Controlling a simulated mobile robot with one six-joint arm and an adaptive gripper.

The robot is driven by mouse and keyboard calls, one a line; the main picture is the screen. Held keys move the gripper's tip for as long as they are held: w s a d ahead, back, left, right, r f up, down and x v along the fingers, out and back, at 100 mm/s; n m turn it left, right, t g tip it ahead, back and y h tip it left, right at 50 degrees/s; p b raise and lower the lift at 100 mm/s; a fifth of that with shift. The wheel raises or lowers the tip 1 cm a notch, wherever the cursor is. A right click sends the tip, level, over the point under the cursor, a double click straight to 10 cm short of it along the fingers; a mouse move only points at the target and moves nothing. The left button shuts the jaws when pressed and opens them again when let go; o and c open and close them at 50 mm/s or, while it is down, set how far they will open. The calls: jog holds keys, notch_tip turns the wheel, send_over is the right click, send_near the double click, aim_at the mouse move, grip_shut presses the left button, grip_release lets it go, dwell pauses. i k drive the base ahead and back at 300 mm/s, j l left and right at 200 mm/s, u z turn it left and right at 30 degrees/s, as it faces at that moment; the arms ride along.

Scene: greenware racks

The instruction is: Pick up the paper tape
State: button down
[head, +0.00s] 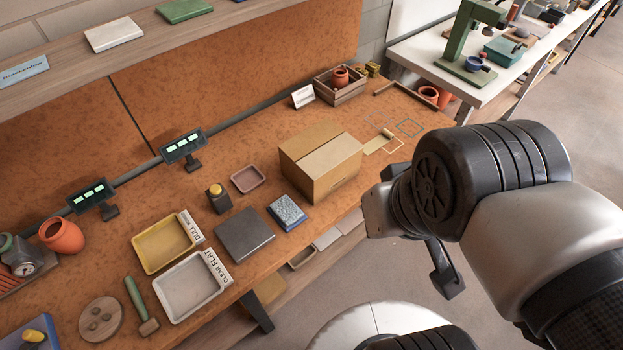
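A cream roll with a flat pale yellow strip, which looks like the paper tape (386,136), lies on the orange workbench (365,95) behind and right of the cardboard box. It is small in the head view, and its lower right side lies near a yellow outlined square. My arm fills the right of the view, in front of the bench edge. One dark finger of my gripper (446,275) shows below the black wrist joint, over the floor and apart from the tape. The rest of the gripper is hidden, so its opening cannot be seen.
The closed cardboard box (320,165) stands left of the tape. A wooden crate (341,86) with a terracotta pot stands behind it. A blue sponge-like block (287,212), a grey slab (244,235) and trays (190,287) lie nearer. A white table (440,55) stands at the back right.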

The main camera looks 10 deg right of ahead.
aim_at(387, 135)
jog(key=i+l+z, duration=0.1)
jog(key=i+l, duration=0.4)
jog(key=i+l+z, duration=0.1)
jog(key=i+l, duration=0.4)
jog(key=i, duration=0.2)
